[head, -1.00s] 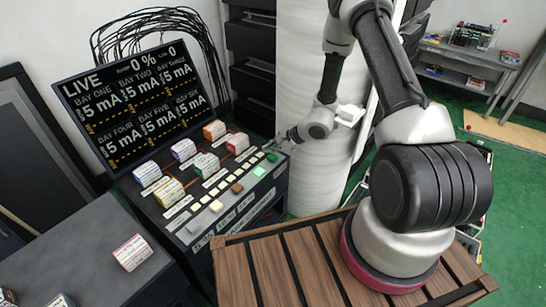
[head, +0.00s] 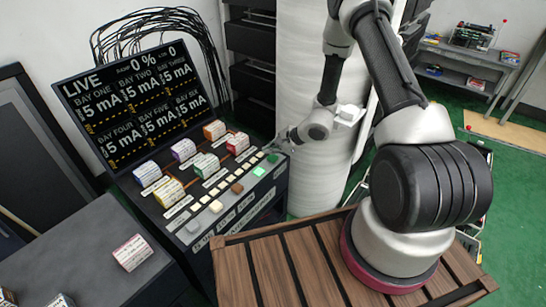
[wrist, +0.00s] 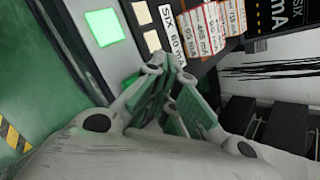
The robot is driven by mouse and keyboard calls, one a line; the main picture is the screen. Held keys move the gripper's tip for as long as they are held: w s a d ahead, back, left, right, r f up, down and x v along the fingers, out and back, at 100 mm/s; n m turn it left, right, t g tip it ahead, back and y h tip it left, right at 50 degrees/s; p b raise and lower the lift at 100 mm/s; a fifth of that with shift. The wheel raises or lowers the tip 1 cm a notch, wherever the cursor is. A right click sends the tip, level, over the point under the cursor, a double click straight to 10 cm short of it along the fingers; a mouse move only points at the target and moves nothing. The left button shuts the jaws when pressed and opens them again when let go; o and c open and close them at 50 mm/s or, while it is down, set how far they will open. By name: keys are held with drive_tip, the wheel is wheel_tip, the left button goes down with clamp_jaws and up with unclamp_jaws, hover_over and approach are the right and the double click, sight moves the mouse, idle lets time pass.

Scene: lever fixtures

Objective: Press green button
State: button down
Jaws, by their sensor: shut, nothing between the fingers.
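The green button (head: 259,171) is a bright square at the outer edge of the sloped control panel. In the wrist view it is lit green (wrist: 103,27) at upper left, uncovered, with my fingers to its lower right. My gripper (head: 272,148) is over the far right corner of the panel, beyond this button. In the wrist view my gripper (wrist: 160,65) is shut and empty, its fingertips together near the cream buttons. A smaller, darker green patch (head: 272,158) shows close to my fingers in the head view. I cannot tell whether my fingertips touch the panel.
A row of cream buttons (head: 223,184) and a brown button (head: 236,188) lie along the panel. Coloured labelled blocks (head: 206,165) stand behind them. A display screen (head: 135,95) rises at the back. A white column (head: 305,100) stands behind my gripper.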

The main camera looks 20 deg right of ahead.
sight(271, 158)
drive_tip(key=shift+f, duration=0.75)
idle(0.6)
drive_tip(key=shift+r, duration=1)
drive_tip(key=shift+r, duration=3)
